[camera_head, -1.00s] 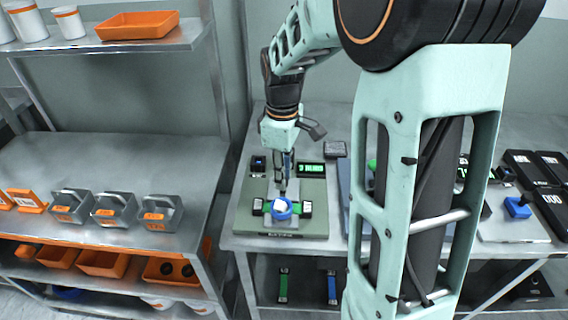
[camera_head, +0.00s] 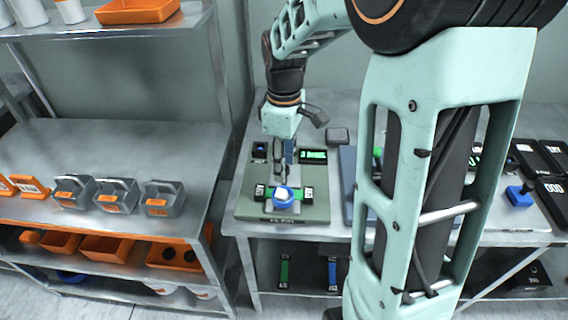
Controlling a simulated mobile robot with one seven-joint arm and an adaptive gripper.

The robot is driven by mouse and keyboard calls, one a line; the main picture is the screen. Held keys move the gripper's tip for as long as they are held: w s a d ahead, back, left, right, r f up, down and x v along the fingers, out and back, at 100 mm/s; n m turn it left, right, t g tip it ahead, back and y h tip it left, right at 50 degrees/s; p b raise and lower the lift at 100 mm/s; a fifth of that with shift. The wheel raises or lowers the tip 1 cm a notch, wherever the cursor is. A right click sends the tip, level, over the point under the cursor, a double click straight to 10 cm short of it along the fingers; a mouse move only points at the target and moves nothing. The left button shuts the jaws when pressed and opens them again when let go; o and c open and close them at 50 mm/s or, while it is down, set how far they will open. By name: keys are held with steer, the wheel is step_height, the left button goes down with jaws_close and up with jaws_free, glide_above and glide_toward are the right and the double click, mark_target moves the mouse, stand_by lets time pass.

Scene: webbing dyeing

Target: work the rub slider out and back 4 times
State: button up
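The rub slider, a blue round piece with a white top (camera_head: 284,196), sits near the front of a grey-green device base (camera_head: 312,208). Black blocks with green and white marks flank it left and right. A small green-lit display (camera_head: 313,156) stands at the back right of the base. My gripper (camera_head: 283,180) points down just behind and above the blue piece. Its fingers look close together, but they are small and overlap the slider, so I cannot tell whether they grip it.
A blue-knobbed device (camera_head: 519,196) and black panels are at the right. My arm hides the bench's middle right.

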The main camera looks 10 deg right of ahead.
step_height(320, 180, up, 12)
steer(key=shift+f, duration=0.25)
stand_by(0.3)
